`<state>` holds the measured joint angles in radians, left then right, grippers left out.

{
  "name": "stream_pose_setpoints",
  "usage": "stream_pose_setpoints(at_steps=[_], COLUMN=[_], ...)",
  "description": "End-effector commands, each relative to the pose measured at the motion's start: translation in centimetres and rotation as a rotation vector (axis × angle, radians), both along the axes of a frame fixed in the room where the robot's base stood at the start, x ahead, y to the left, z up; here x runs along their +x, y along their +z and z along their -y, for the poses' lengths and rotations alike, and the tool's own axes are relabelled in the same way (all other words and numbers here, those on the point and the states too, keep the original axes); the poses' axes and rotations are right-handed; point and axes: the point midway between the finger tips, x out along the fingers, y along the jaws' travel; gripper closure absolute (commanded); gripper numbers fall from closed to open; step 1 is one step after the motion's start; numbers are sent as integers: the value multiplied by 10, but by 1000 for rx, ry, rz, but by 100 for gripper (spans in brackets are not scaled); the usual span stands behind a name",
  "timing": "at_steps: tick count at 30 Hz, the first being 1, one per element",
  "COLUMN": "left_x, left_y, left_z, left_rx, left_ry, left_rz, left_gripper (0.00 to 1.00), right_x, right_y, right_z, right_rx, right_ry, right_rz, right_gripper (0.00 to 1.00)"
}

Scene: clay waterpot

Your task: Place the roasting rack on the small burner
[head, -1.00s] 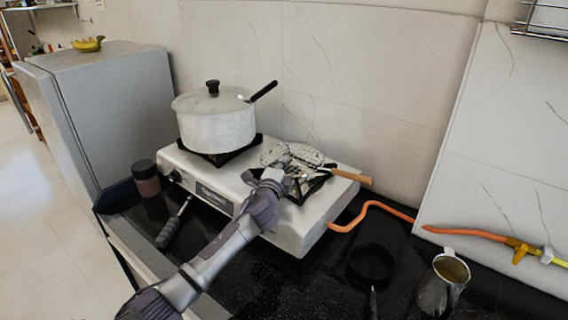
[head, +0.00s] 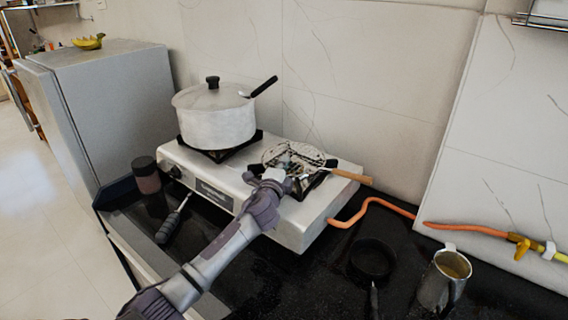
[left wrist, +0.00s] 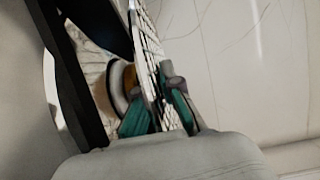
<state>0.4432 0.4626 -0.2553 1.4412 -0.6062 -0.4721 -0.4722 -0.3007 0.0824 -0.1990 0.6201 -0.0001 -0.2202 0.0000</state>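The roasting rack is a round wire mesh (head: 300,153) with a wooden handle (head: 350,176) pointing right. It is over the small burner's black grate (head: 312,184) at the stove's right side; whether it touches the grate I cannot tell. My left gripper (head: 287,177) is at the rack's near edge. In the left wrist view the rack's mesh (left wrist: 149,50) runs edge-on between the teal finger pads (left wrist: 157,108), which appear shut on it. The dark grate bars also show there, left of the rack. My right gripper is not in view.
A lidded white pot (head: 216,118) stands on the stove's left burner. An orange hose (head: 372,206) runs right from the white stove (head: 306,228). A small black pan (head: 372,260) and a metal jug (head: 445,279) stand on the dark counter. A brown jar (head: 146,176) is at left.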

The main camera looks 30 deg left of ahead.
Motion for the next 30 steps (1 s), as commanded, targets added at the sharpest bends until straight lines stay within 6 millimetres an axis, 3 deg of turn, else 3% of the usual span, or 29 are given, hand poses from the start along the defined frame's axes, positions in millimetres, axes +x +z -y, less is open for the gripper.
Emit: stream_pose_setpoints(at_steps=[14, 20, 30], left_x=[0, 0, -1], left_y=[-4, -5, -10], left_z=[0, 0, 1], left_rx=[-1, 0, -1], left_ry=[0, 0, 0], left_rz=[1, 0, -8], left_gripper=[100, 66, 65], right_x=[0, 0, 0], right_y=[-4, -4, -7], right_z=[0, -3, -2], right_rx=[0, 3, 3], right_ry=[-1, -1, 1], right_rz=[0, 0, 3], right_gripper=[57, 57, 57])
